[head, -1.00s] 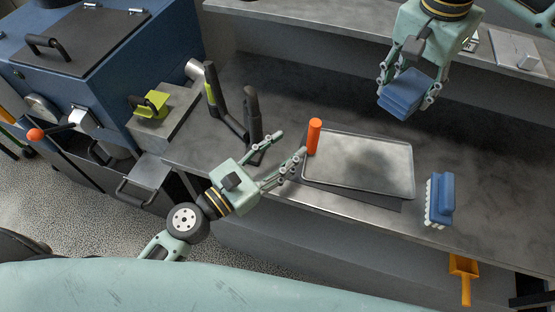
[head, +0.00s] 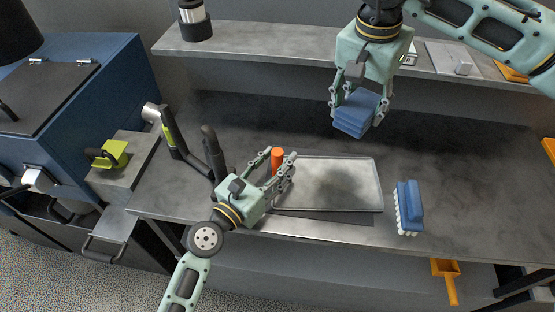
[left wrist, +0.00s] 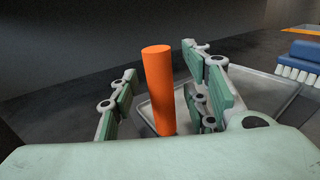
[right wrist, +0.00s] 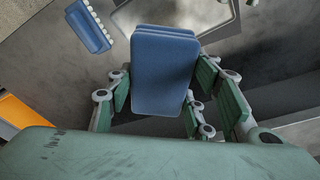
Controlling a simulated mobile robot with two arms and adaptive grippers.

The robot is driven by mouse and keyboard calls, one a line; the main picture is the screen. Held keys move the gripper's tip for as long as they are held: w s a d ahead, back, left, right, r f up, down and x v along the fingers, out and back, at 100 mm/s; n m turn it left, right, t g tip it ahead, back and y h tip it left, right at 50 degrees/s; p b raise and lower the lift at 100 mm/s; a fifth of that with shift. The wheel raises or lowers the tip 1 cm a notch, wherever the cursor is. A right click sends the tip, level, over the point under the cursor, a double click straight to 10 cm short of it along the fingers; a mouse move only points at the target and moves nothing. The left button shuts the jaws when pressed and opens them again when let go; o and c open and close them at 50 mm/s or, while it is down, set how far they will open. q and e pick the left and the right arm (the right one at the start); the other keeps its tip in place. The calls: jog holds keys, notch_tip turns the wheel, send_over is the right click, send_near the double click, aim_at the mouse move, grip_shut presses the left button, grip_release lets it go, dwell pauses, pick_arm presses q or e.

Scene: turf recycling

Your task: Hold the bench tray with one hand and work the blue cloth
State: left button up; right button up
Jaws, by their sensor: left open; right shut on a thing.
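The bench tray (head: 335,185) is a flat grey metal tray with a dark smudge, lying on the bench. An upright orange cylinder (head: 278,158) stands at its left end, like a handle. My left gripper (head: 283,168) is open, its fingers on either side of the orange cylinder (left wrist: 158,90); I cannot tell whether they touch it. The folded blue cloth (head: 356,112) is in my right gripper (head: 361,105), held above the bench behind the tray. In the right wrist view the cloth (right wrist: 163,75) sits between the fingers.
A blue brush with white bristles (head: 409,207) stands right of the tray. An orange scoop (head: 447,275) hangs at the bench front. Dark upright handles (head: 213,155) and a blue machine (head: 75,100) are at left. A raised shelf (head: 280,43) runs behind.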

pick_arm(q)
jog(key=shift+w+d, duration=0.25)
jog(key=shift+w, duration=0.05)
grip_shut()
dwell(0.3)
jog(key=shift+f, duration=0.2)
dwell(1.1)
